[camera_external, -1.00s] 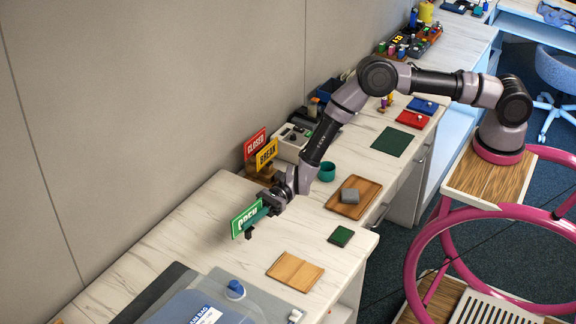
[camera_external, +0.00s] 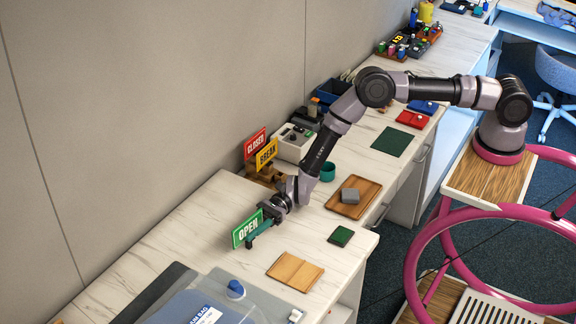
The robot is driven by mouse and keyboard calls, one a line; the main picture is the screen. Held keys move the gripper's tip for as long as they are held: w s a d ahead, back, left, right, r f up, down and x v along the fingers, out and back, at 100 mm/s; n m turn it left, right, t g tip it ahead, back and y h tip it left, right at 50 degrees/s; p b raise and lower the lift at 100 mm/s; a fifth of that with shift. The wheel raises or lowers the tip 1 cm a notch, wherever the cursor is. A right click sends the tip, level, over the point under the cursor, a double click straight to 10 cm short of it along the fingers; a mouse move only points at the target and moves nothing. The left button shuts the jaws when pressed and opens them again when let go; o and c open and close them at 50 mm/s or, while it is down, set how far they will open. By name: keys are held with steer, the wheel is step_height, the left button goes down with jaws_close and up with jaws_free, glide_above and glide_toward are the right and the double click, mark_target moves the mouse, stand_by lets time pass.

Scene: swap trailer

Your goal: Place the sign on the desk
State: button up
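A green sign reading OPEN (camera_external: 246,229) is at my gripper (camera_external: 262,222), near the left part of the white marbled desk (camera_external: 190,228). My gripper is shut on the sign and holds it upright, low over the desktop. I cannot tell whether the sign's lower edge touches the desk. A red CLOSED sign (camera_external: 255,143) and a yellow BREAK sign (camera_external: 266,153) stand in a wooden holder (camera_external: 262,174) behind my gripper, by the wall.
A wooden board (camera_external: 295,271) lies to the right of the sign, with a small green pad (camera_external: 340,236) beyond it. A wooden tray (camera_external: 352,206) holds a grey block. A teal cup (camera_external: 327,171) stands near a white machine (camera_external: 294,142). A grey mat with a blue bag (camera_external: 190,308) is at the front.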

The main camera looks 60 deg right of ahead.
steer(key=d, duration=0.3)
steer(key=s+d, duration=0.1)
steer(key=d, duration=0.6)
steer(key=shift+s+d+f, duration=0.25)
steer(key=shift+d+f, duration=0.05)
steer(key=shift+d, duration=0.05)
